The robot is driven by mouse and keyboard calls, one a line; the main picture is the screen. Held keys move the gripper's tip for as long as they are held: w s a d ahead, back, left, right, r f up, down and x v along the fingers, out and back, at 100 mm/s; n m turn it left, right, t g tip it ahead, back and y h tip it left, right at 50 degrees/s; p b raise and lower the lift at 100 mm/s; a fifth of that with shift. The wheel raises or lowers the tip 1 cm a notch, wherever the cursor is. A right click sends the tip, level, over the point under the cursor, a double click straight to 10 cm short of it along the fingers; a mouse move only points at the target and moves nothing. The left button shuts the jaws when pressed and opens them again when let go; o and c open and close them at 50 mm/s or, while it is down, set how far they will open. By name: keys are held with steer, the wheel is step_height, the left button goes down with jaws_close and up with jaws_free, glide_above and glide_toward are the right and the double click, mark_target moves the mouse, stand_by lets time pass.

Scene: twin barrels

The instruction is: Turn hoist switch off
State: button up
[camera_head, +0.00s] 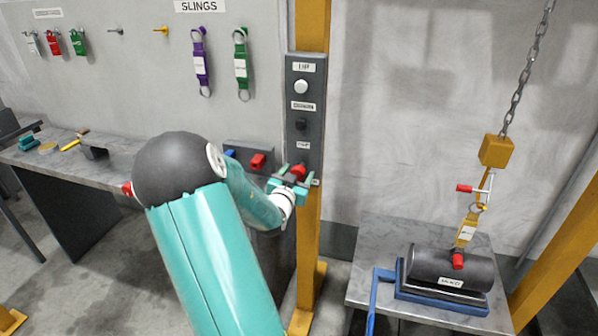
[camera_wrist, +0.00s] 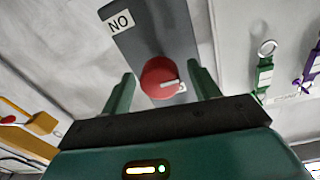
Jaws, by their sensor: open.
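In the wrist view the switch (camera_wrist: 158,72) is a red knob with a white pointer mark, beside a label (camera_wrist: 120,21) that appears as "NO". My gripper (camera_head: 289,184) is open at the switch. In the wrist view its two fingers stand either side of the knob, with gaps visible; I cannot tell how deep they reach.
Slings (camera_head: 200,62) hang on the wall. A workbench (camera_head: 40,155) stands left.

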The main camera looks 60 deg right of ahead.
steer(key=shift+w+d, duration=0.15)
steer(key=shift+d, duration=0.8)
steer(key=c, duration=1)
steer(key=shift+o, duration=0.2)
steer(key=shift+n, duration=0.5)
steer(key=n, duration=0.3)
steer(key=shift+n, duration=0.4)
steer(key=n, duration=0.4)
steer(key=shift+n, duration=0.3)
steer(key=n, duration=0.4)
steer(key=shift+n, duration=0.3)
steer(key=n, duration=0.4)
steer(key=shift+t, duration=0.3)
steer(key=shift+n, duration=0.3)
